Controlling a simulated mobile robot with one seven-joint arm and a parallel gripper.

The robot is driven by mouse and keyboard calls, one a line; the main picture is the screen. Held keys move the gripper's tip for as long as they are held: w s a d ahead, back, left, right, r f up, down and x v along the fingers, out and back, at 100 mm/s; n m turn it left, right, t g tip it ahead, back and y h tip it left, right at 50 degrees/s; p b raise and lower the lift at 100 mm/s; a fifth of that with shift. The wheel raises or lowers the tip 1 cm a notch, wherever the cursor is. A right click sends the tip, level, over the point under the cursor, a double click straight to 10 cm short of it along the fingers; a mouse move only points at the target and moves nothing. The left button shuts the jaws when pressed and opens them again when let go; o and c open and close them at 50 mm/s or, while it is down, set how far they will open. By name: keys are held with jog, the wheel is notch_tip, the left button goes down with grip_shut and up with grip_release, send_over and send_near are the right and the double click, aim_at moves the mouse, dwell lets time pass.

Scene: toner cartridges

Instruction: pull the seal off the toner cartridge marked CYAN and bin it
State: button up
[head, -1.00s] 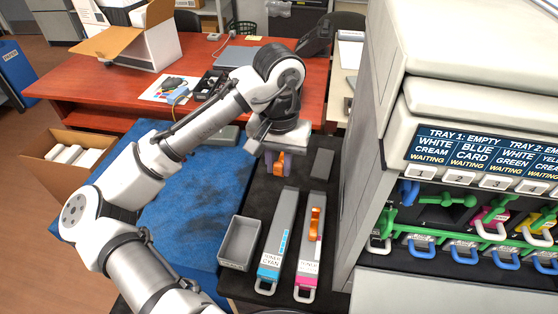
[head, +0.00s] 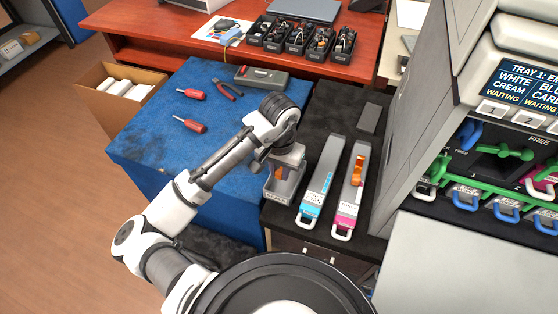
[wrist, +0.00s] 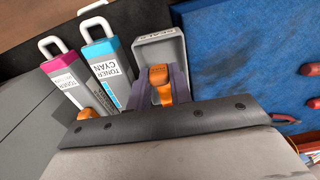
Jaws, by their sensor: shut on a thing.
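The CYAN toner cartridge (head: 322,178) is a long grey box with a cyan front end and a white handle; no orange seal shows on it. It also appears in the wrist view (wrist: 104,62). My gripper (wrist: 159,88) is shut on an orange seal (wrist: 160,84). In the head view my gripper (head: 288,160) is over the far part of a small open grey bin (head: 272,193), left of the cyan cartridge. The bin's wall shows just beyond the seal in the wrist view (wrist: 160,38). The held seal is mostly hidden in the head view.
The magenta cartridge (head: 350,195), with its own orange seal (head: 358,172), lies right of the cyan one. A grey block (head: 369,117) lies behind. The printer (head: 425,150) stands at right. A blue mat (head: 165,140) with red-handled tools is at left.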

jog(key=shift+f+b, duration=2.6)
jog(key=shift+f, duration=0.5)
jog(key=o, duration=0.8)
jog(key=shift+o, duration=0.2)
jog(key=shift+r, duration=0.1)
notch_tip(320, 180, up, 14)
jog(key=shift+f, duration=0.1)
